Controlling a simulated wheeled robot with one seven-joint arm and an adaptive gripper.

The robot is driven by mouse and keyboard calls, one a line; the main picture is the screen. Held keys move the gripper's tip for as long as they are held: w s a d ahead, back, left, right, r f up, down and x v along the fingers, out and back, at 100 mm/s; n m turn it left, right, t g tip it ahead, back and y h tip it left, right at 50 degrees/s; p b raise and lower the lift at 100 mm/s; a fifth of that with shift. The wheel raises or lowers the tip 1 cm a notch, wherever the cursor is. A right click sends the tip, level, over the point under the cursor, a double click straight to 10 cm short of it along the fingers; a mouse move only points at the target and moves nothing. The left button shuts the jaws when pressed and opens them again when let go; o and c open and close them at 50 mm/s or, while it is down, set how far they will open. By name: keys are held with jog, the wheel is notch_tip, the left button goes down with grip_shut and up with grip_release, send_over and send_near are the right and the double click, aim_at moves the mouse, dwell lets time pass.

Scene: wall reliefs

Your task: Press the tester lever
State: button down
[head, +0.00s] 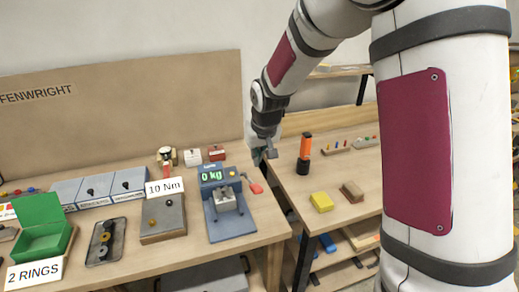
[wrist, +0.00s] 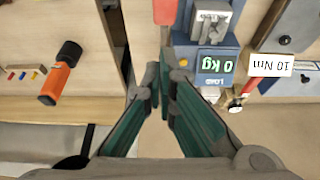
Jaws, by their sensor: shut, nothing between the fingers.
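The tester (head: 230,215) is a blue-grey stand on the left workbench with a green "0 kg" display. Its lever (head: 256,189) has a red handle sticking out to the right. In the wrist view the tester (wrist: 232,65) lies right of my fingers, its display upside down, and the red lever handle (wrist: 165,12) shows at the top edge, just beyond the fingertips. My gripper (wrist: 158,72) is shut and empty, with green-sided fingers. In the head view my gripper (head: 264,156) hangs above and behind the lever, apart from it; its fingertips are hard to make out.
A torque block (head: 162,222) with a "10 Nm" sign and a green box (head: 40,236) stand left of the tester. On the right bench are an orange-and-black tool (head: 305,150), a yellow block (head: 321,202) and a brown block (head: 353,191). A gap separates the benches.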

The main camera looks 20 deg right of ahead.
aim_at(256, 184)
jog(key=x, duration=0.3)
jog(key=shift+f, duration=0.25)
jog(key=shift+s+f+p, duration=0.25)
jog(key=shift+f, duration=0.4)
jog(key=shift+s+f+p, duration=0.2)
jog(key=shift+f, duration=0.45)
jog(key=shift+s+f+p, duration=0.25)
jog(key=shift+f, duration=0.4)
jog(key=shift+f, duration=0.1)
